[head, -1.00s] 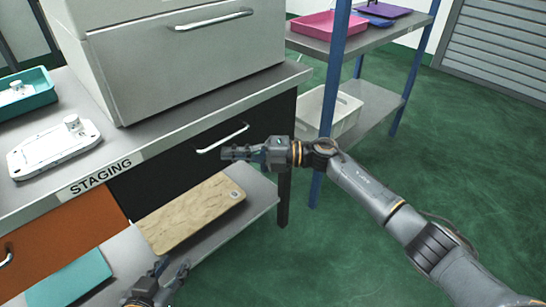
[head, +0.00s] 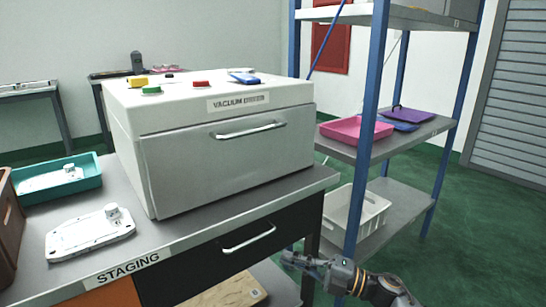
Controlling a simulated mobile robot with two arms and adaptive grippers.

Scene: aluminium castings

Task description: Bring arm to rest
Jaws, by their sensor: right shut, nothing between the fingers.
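My right arm (head: 372,283) comes in at the bottom right of the head view. Its gripper (head: 291,259) points left, in front of the black drawer (head: 225,245) under the staging bench, to the right of the drawer handle. It is shut and holds nothing. I cannot tell the exact gap between its fingertips and the bench leg behind. My left gripper is out of the picture.
The staging bench (head: 100,207) carries a vacuum dryer (head: 225,150), a white casting (head: 90,233) and a teal tray (head: 85,181). A blue-post rack (head: 372,130) with a pink tray (head: 355,131) and a white crate (head: 350,218) stands right. Green floor is clear at right.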

